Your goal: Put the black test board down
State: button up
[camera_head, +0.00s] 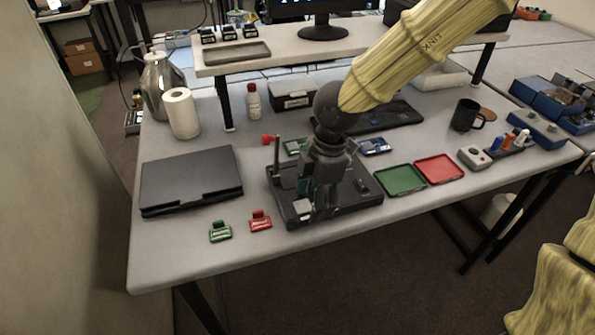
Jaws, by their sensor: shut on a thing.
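My gripper (322,180) points down over a black test fixture (348,211) near the front middle of the table. It is shut on a small dark thing, taken as the black test board, mostly hidden by the fingers and hard to tell from the fixture behind it. I cannot tell whether the board touches the fixture. The fixture has an upright post at its left and a light metal block at its front.
A green tray (400,180) and a red tray (439,168) lie right of the fixture. A green holder (220,231) and a red holder (260,221) stand in front left. A closed black laptop (190,178) lies left. A blue board (374,146) lies behind.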

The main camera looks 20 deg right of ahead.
jog(key=w+p, duration=0.1)
jog(key=w, duration=0.4)
jog(key=w+d+f+p, duration=0.1)
jog(key=w+p, duration=0.1)
jog(key=w, duration=0.3)
jog(key=w+p, duration=0.2)
jog(key=w, duration=0.4)
jog(key=shift+d+f, duration=0.15)
jog(key=shift+d, duration=0.2)
jog(key=shift+f+p, duration=0.65)
jog(key=shift+f, duration=1.2)
jog(key=shift+f, duration=0.25)
jog(key=o, duration=1.1)
jog(key=r, duration=0.4)
jog(key=d+r+b, duration=0.1)
jog(key=r, duration=0.3)
jog(key=r+b, duration=0.1)
jog(key=r, duration=0.3)
jog(key=shift+d+r, duration=0.25)
jog(key=shift+d, duration=0.15)
